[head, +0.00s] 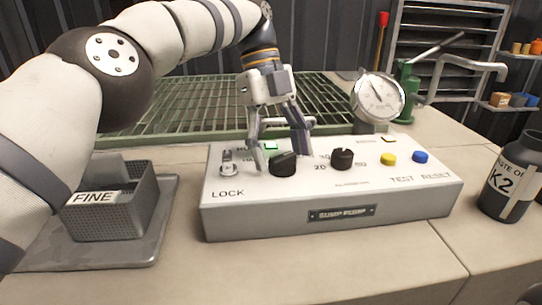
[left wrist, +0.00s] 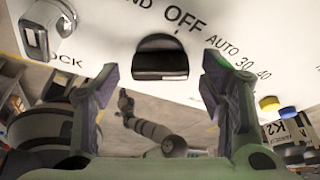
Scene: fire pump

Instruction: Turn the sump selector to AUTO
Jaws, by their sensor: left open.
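The sump selector is a black knob (head: 284,164) on the sloping white top of the sump pump box (head: 325,222). In the left wrist view the knob (left wrist: 160,57) sits below the printed word OFF, with AUTO to the right and a partly cut-off word ending in ND to the left. Its exact pointing is hard to read. My left gripper (head: 281,158) is open above the panel, with one finger on each side of the knob. In the left wrist view its fingers (left wrist: 160,75) show gaps to the knob. My right gripper is not in view.
A LOCK key switch (head: 229,168) is left of the knob. A second black knob (head: 343,159), yellow (head: 388,158) and blue (head: 420,156) buttons are to the right. A pressure gauge (head: 378,99) stands behind. A grey FINE bin (head: 112,205) and dark bottle (head: 512,180) flank the box.

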